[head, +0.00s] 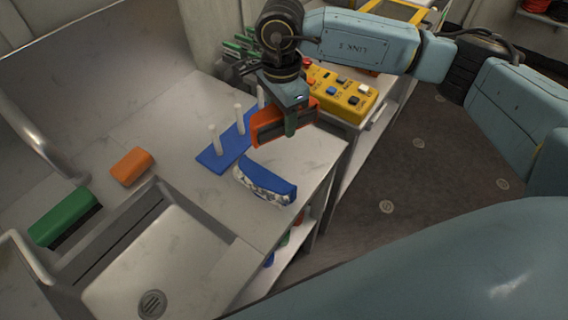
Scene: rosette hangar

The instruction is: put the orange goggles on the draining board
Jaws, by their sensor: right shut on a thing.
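The orange goggles (268,127), with a dark lens side, hang in my right gripper (290,122), which is shut on them. They are held in the air above the counter, near the right end of a blue board (211,160) with upright white pegs, which looks like the draining board. The goggles and gripper hide part of the board's far end. I cannot tell exactly how high the goggles are above it. My left gripper is not in view.
A blue and speckled object (266,183) lies just in front of the board. An orange block (131,166) and a green brush (64,217) lie by the sink (165,262) at left. A yellow button box (345,97) stands behind right.

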